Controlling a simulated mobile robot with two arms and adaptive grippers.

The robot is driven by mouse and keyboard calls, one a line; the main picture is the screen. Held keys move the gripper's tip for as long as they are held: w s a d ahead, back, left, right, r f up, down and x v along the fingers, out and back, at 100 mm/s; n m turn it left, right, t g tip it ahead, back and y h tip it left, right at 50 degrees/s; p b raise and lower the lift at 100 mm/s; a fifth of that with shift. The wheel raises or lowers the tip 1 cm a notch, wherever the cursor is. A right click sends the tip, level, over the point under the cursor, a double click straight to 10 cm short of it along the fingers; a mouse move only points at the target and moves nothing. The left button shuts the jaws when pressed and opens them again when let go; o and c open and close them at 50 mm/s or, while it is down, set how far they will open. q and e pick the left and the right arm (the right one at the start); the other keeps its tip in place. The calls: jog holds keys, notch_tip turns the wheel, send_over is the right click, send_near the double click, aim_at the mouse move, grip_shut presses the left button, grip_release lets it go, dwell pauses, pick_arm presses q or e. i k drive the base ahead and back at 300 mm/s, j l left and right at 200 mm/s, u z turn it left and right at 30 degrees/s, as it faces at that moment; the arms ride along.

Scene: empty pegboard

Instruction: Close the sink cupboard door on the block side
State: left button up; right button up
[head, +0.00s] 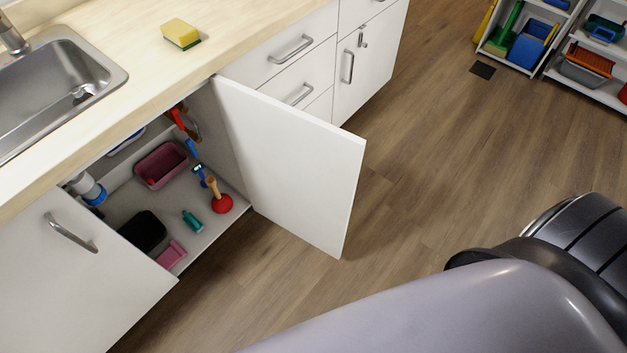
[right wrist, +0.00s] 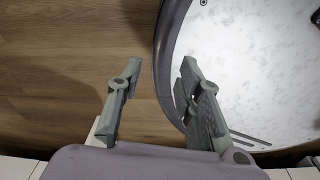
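The sink cupboard stands open on its right side in the head view. Its white door (head: 292,165) is swung well out over the floor, hinged at its left edge beside the drawers. The other sink cupboard door (head: 75,275), with a bar handle, looks shut. I see no clear block; a yellow and green sponge-like piece (head: 181,34) lies on the counter above the open door. My right gripper (right wrist: 162,70) is open and empty in the right wrist view, its fingers apart. It does not show in the head view, where a grey arm link of mine crosses the lower right. My left gripper is not in view.
Inside the cupboard are a pink bin (head: 161,165), a red plunger (head: 221,203), a black item (head: 143,232) and a teal bottle (head: 192,221). Wooden floor (head: 425,150) right of the door is clear. Shelves (head: 590,60) stand far right. The wrist view shows a pale marbled surface (right wrist: 255,70) with a dark rim.

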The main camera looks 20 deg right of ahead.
aim_at(300, 170)
jog(key=l+u, duration=0.2)
jog(key=l, duration=0.2)
jog(key=k+l+u, duration=0.2)
jog(key=l, duration=0.15)
jog(key=l+u, duration=0.2)
jog(key=l, duration=0.2)
jog(key=k+l+u, duration=0.45)
jog(key=l, duration=0.2)
jog(key=i+l+u, duration=0.2)
jog(key=l, duration=0.3)
jog(key=i+l+u, duration=0.2)
jog(key=l, duration=0.25)
jog(key=l+u, duration=0.2)
jog(key=l, duration=0.3)
jog(key=l+u, duration=0.15)
jog(key=l, duration=0.4)
